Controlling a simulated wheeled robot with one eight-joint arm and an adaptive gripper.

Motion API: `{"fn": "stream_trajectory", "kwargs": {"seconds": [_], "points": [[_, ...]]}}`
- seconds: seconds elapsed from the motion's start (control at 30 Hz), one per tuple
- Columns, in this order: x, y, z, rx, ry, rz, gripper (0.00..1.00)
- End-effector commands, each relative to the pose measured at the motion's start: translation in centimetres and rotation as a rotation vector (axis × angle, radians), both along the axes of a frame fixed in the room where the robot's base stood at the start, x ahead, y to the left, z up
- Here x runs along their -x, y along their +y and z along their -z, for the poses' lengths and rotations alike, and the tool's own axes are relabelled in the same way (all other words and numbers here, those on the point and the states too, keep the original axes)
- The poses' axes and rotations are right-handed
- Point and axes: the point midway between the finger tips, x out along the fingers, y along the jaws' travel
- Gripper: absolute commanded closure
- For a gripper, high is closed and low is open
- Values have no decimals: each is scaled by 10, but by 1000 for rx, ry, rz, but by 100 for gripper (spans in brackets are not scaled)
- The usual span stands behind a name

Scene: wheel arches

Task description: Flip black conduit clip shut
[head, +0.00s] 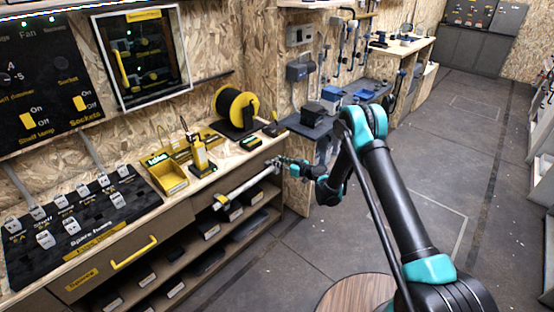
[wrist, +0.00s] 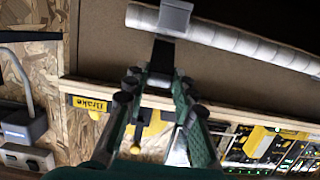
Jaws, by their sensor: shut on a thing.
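A pale ribbed conduit (head: 245,187) runs along the front of the workbench. It also crosses the top of the wrist view (wrist: 235,40). A grey block (wrist: 175,17) sits around the conduit there. The black conduit clip (wrist: 163,54) shows as a dark strap just below the conduit, running down between my fingertips. My gripper (wrist: 158,84) is shut on this dark strap. In the head view my gripper (head: 283,163) is at the right end of the conduit, where the clip is too small to make out. My fingers hide the strap's lower end.
A yellow clip (head: 219,202) is at the conduit's left end. The bench top (head: 215,180) carries a yellow bin (head: 168,178) and a cable reel (head: 237,107). Shelves with dark bins (head: 208,229) lie below. The floor (head: 440,160) to the right is open.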

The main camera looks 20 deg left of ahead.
Motion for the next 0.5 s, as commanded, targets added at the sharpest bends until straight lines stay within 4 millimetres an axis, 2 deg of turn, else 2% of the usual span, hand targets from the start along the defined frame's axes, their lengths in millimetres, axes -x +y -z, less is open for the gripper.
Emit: {"fn": "stream_trajectory", "kwargs": {"seconds": [0.2, 0.5], "points": [[1, -6, 11, -133, -55, 1, 100], [3, -8, 17, -231, -96, 1, 100]]}}
